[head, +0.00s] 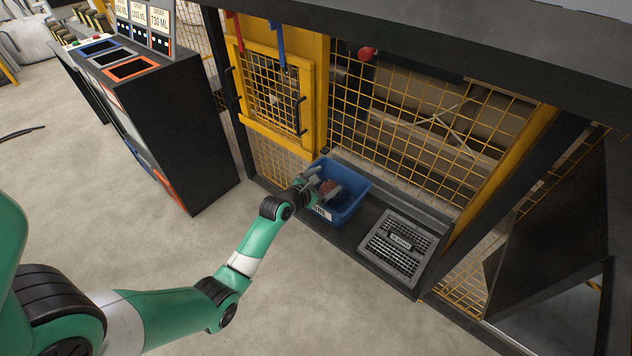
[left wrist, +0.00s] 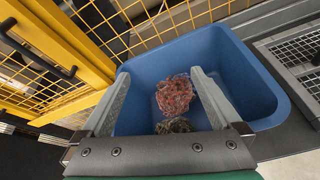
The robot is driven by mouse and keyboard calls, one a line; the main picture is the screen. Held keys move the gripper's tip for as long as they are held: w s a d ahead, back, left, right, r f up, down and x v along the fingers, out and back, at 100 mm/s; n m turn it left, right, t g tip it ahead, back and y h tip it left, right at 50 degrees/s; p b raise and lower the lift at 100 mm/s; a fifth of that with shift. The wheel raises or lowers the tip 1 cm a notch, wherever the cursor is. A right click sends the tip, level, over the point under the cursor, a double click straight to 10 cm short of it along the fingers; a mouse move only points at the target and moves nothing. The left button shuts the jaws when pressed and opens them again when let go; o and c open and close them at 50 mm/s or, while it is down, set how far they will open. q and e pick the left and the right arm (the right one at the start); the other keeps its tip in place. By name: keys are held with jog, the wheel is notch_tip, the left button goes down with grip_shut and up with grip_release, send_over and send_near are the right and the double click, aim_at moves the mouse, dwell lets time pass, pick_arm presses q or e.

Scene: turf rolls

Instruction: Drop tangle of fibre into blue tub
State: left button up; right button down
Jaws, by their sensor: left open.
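The blue tub (head: 350,207) stands on a dark ledge by the yellow mesh fence; it fills much of the left wrist view (left wrist: 262,78). My left gripper (head: 325,185) is over the tub, fingers pointing down into it. In the left wrist view its two fingers (left wrist: 160,75) are wide apart and empty. A reddish tangle of fibre (left wrist: 174,95) shows between them, inside the tub, with a gap to each finger. A darker tangle (left wrist: 173,125) lies just below it in the picture, partly hidden by the gripper body. My right gripper is not in view.
A grey grated tray (head: 397,245) sits right of the tub on the same ledge. A yellow mesh door (head: 272,90) stands behind to the left. A dark cabinet with coloured slots (head: 170,125) is at left. The floor in front is clear.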

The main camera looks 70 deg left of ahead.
pick_arm(q)
jog(key=p+v, duration=0.3)
jog(key=v, duration=0.5)
jog(key=shift+s+d+r+p, duration=0.15)
jog(key=shift+s+d+p, duration=0.15)
jog(key=shift+p, duration=0.1)
